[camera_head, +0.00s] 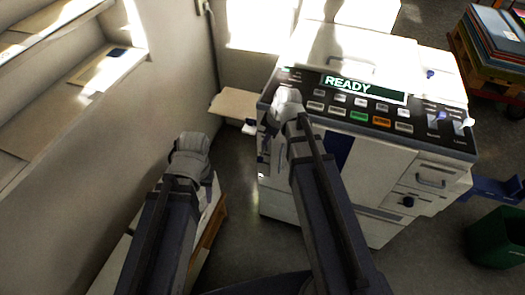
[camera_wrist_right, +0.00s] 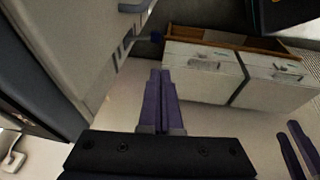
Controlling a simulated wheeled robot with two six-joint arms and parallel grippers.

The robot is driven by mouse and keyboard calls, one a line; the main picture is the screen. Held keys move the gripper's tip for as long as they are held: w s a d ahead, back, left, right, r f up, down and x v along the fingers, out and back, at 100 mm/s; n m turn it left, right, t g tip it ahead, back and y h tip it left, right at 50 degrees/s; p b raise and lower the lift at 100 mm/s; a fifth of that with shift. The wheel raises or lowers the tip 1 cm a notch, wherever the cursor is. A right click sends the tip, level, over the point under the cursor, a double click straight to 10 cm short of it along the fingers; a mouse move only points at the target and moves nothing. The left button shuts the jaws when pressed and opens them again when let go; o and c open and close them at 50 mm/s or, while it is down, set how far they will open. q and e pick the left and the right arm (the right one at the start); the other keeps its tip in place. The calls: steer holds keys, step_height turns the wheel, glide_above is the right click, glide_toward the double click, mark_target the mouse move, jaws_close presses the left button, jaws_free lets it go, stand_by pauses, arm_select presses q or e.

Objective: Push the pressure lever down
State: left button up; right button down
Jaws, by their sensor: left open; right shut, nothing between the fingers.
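A large white machine (camera_head: 385,170) has a dark control panel with a green READY display (camera_head: 362,88) and several buttons. Two small blue-and-white levers or switches (camera_head: 434,122) are at the panel's right end. I cannot tell which part is the pressure lever. My right gripper (camera_head: 287,100) is at the panel's left end, its fingers hidden there; in the right wrist view its purple fingers (camera_wrist_right: 160,97) are shut and empty, beside the machine's side. My left gripper (camera_head: 190,150) is left of the machine, open and apart from it; its fingers also show in the right wrist view (camera_wrist_right: 300,148).
A wall and shelves (camera_head: 70,75) stand at the left. A small shelf (camera_head: 236,103) juts out behind the machine's left side. A green bin (camera_head: 497,238) and a pallet stack (camera_head: 493,45) are at the right.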

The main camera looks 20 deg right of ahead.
steer(key=b, duration=1.3)
glide_toward(260, 161)
steer(key=x, duration=0.5)
steer(key=shift+w+a+f, duration=0.15)
steer(key=shift+w+a, duration=0.15)
steer(key=shift+w, duration=0.2)
steer(key=shift+w+d+f, duration=0.1)
steer(key=shift+f, duration=0.25)
steer(key=shift+f+b, duration=0.85)
steer(key=shift+b, duration=0.1)
steer(key=shift+s+r, duration=0.15)
steer(key=shift+s, duration=0.05)
